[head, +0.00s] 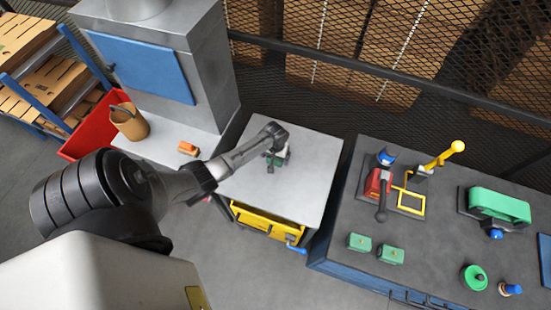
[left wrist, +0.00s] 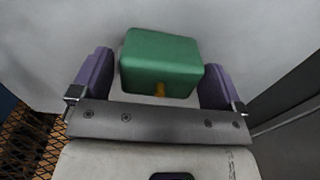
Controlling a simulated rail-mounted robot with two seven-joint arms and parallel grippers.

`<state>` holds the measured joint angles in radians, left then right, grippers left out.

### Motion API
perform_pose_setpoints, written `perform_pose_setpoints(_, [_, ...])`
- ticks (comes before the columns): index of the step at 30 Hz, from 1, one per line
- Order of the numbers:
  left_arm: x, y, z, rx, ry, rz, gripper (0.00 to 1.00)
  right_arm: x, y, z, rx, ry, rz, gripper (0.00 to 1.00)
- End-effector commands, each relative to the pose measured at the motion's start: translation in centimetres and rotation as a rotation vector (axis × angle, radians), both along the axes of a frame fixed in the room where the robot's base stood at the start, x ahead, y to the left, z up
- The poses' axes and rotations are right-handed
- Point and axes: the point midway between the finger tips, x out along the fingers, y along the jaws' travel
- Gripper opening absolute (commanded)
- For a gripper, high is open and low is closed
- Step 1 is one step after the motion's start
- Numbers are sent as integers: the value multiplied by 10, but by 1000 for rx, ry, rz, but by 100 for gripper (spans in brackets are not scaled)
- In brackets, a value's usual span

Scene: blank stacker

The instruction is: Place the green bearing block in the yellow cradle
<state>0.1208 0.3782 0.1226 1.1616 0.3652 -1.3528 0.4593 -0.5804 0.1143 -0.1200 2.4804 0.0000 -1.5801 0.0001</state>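A green block (left wrist: 162,60) with a small brass-coloured part on its near side sits between the two purple fingers of my left gripper (left wrist: 158,82) in the left wrist view. A narrow gap shows at the left finger; the right finger is very close to the block or touching it. In the head view, my left gripper (head: 274,163) is low over the pale table, and the green block (head: 284,161) is partly hidden by it. A yellow square frame (head: 424,205), perhaps the cradle, is on the dark bench at the right. My right gripper is not in view.
Two more green blocks (head: 359,242) (head: 390,254) lie on the dark bench (head: 330,225). A red clamp (head: 377,184) and a yellow lever (head: 447,155) stand by the frame. A yellow drawer (head: 265,223) is under the pale table (head: 310,165), whose top is otherwise clear.

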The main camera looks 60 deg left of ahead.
Motion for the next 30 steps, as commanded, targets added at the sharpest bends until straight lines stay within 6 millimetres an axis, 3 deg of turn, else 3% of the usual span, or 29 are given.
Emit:
perform_pose_setpoints(2, [0, 0, 0, 0, 0, 0, 86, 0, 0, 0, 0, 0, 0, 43])
perform_pose_setpoints(21, [1, 0, 1, 1, -2, 0, 24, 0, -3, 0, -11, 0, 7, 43])
perform_pose_setpoints(30, [1, 1, 5, 1, -3, 0, 22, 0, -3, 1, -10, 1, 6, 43])
